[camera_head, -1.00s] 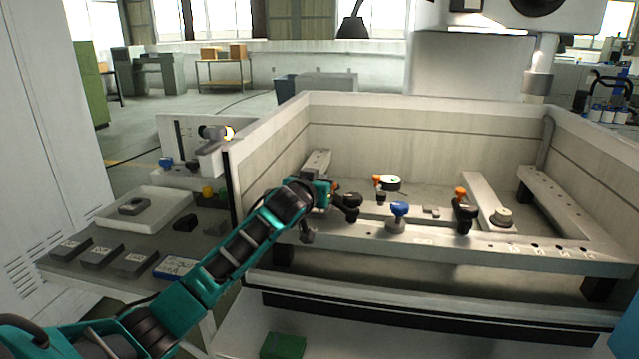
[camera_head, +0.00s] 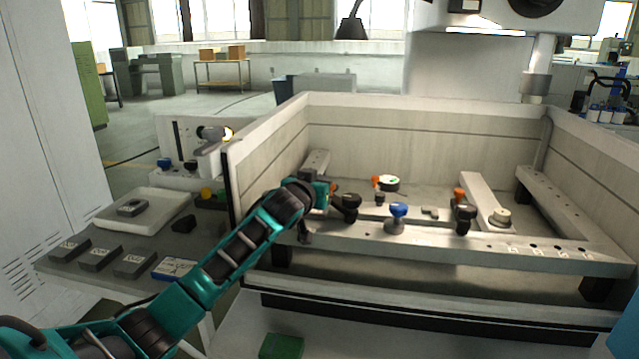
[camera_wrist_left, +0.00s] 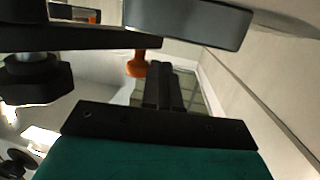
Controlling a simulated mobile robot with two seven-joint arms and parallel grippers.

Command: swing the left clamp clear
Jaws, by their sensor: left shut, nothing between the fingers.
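The left clamp (camera_head: 347,204) shows as a black knob on the front rail of the tank, just right of my left gripper (camera_head: 325,192). In the left wrist view, a dark bar with an orange peg (camera_wrist_left: 136,65) hangs down close beside the fingers of my left gripper (camera_wrist_left: 163,84), and a black knob (camera_wrist_left: 35,80) is at the left. The fingers are shut and hold nothing. I cannot tell whether they touch the peg. My right gripper is not in view.
A similar black clamp (camera_head: 463,215) with an orange top stands farther right on the rail. A blue knob (camera_head: 398,210) lies between the two. A round white-topped part (camera_head: 389,182) is behind. The tank's left wall (camera_head: 262,150) rises beside my left arm.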

